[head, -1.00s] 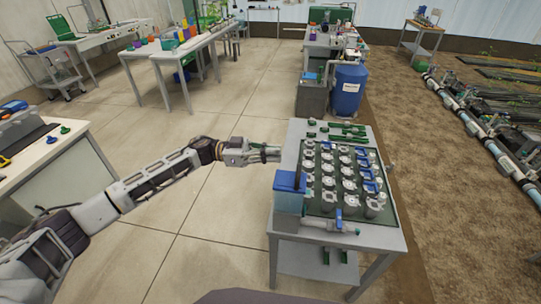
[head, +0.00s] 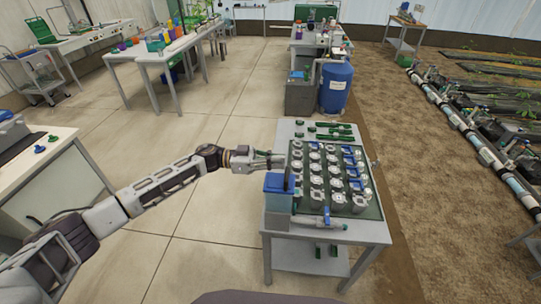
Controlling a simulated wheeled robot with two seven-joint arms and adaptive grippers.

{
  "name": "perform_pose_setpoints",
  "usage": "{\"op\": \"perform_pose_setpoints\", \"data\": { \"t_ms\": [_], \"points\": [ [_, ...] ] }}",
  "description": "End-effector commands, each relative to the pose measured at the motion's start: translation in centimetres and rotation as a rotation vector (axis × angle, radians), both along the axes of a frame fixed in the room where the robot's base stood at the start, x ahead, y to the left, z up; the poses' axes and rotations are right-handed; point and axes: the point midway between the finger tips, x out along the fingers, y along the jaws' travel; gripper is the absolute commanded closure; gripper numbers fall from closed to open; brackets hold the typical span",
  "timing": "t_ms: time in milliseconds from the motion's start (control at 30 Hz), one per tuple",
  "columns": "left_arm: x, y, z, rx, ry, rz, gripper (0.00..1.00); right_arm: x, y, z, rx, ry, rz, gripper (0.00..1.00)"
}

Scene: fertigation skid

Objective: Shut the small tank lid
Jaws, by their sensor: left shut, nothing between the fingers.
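The small tank (head: 277,202) stands on the near left corner of the grey table. It has a pale body and a blue upper part. A thin dark blue piece, which looks like its lid (head: 291,178), stands up at the tank's right side. My left gripper (head: 281,160) is shut and empty. It shows just above and behind the tank, its fingertips close to the top of the raised piece. I cannot tell whether they touch. My right gripper is not in view.
Several grey valve-like parts with some blue handles fill the green tray (head: 372,211) right of the tank. A pipe piece (head: 318,222) lies at the tray's front. A blue barrel (head: 335,88) stands farther back. The floor left of the table (head: 265,268) is clear.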

Motion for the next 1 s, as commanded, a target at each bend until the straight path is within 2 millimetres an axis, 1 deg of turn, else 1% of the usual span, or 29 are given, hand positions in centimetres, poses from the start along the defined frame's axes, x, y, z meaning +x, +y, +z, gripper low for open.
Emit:
{"op": "perform_pose_setpoints", "data": {
  "t_ms": [100, 400, 1000],
  "points": [
    [-0.1, -0.8, -0.3, -0.001, 0.002, -0.001, 1.0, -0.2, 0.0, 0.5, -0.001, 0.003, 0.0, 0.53],
    [-0.1, -1.8, -1.0, -0.001, 0.001, -0.001, 1.0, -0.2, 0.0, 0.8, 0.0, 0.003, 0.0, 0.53],
    [-0.1, -1.9, -1.0, 0.0, 0.001, -0.001, 1.0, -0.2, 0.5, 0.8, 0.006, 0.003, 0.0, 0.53]
  ]
}}
